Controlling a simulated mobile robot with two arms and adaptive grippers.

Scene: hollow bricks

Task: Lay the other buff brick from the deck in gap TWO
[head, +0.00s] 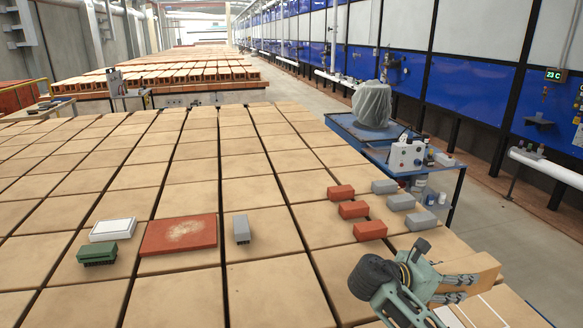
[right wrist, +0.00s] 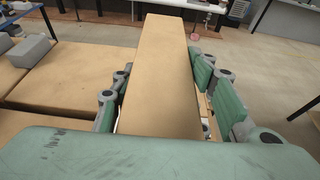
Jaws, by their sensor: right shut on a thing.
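My right gripper (head: 458,288) is at the lower right of the head view, shut on a long buff brick (head: 480,272). In the right wrist view the same brick (right wrist: 162,70) runs lengthwise away from me between the green finger pads. The gripper hides part of the brick. The brick is over the near right edge of the buff deck (head: 265,290); I cannot tell its height above it. White lines (head: 487,310) show on a buff surface below the gripper. I cannot make out which place is gap TWO. My left gripper is not in view.
A blue trolley (head: 350,130) stands beyond.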

